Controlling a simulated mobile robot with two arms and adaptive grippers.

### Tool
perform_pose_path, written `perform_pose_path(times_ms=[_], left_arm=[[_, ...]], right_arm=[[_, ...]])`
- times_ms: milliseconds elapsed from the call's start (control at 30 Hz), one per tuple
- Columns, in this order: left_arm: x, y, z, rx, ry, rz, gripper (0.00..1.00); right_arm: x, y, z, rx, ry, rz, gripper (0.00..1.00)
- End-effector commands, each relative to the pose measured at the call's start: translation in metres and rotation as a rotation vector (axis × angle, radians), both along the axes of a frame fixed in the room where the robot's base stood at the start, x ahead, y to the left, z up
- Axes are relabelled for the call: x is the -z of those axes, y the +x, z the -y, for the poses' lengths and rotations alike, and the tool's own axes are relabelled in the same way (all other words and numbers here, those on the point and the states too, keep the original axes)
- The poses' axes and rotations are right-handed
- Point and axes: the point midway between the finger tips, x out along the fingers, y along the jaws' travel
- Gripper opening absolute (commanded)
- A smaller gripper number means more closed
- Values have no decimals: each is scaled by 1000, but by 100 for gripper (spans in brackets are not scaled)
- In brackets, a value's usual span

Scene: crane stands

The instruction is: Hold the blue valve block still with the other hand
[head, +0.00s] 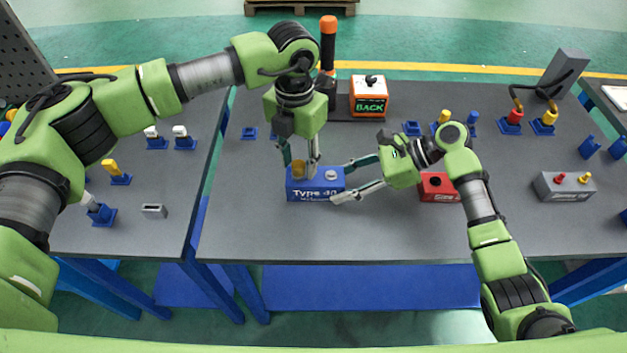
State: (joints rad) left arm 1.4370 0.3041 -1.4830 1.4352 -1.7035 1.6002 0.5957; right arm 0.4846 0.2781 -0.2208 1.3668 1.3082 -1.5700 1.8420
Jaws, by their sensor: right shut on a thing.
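The blue valve block (300,195), marked "Type 40", sits on the middle table. Its top has a brass-coloured port at the left and a pale round fitting at the right. My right gripper (343,182) comes from the right and is shut on the block's right end, one finger behind it and one along its front. My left gripper (300,160) points down from above over the block's left part. Its fingers are apart on either side of the brass port, with nothing clearly held between them.
A red block (437,187) stands right of my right gripper, partly hidden. An orange-and-black box (369,97) and an orange-topped post (328,45) stand behind. A grey block (565,187) with red and yellow plugs is at the right. The table's front is clear.

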Motion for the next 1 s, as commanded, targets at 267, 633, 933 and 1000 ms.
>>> perform_pose_path(times_ms=[267, 633, 933, 1000], left_arm=[[0, 0, -1, -2, 0, 0, 17], [-1, 0, 0, -3, 0, 0, 0], [-3, 0, -1, -3, 1, 1, 0], [-3, 0, 0, -22, 1, 0, 0]], right_arm=[[1, -1, 0, -2, -2, -3, 12], [1, -1, 0, -2, -2, -3, 12], [1, -1, 0, -1, -2, -2, 12], [1, -1, 0, -1, -2, -2, 12]])
